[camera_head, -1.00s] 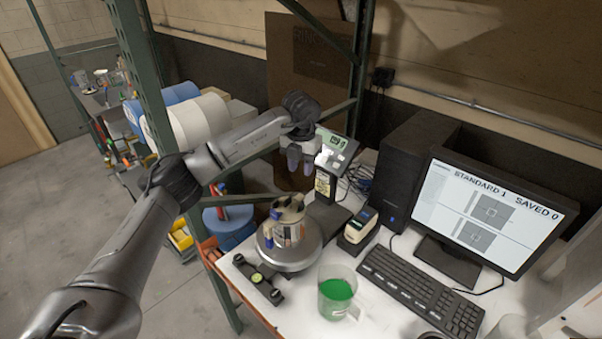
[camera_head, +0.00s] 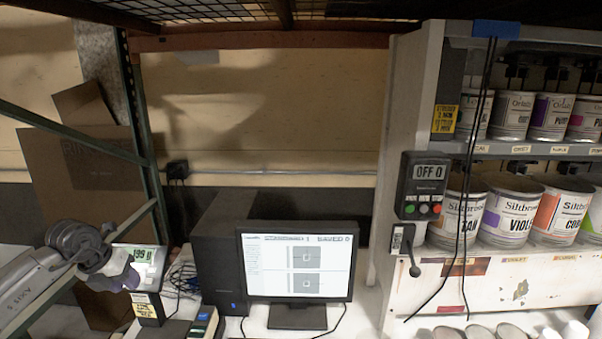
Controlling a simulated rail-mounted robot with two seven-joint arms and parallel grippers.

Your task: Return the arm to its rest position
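My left arm (camera_head: 35,285) comes in from the lower left edge. Its gripper (camera_head: 124,279) hangs in front of the green-lit scale display (camera_head: 143,255), with its fingers pointing down and to the right. The fingers are small and seen at a slant, so whether they are apart is unclear. I see nothing hanging from them. My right arm and gripper are not in view.
A monitor (camera_head: 297,262) and black computer tower (camera_head: 222,245) stand right of the gripper. The label printer (camera_head: 203,323) is at the bottom edge. A rack with paint cans (camera_head: 510,212) and a control box (camera_head: 423,186) fills the right. A green post (camera_head: 140,120) stands at left.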

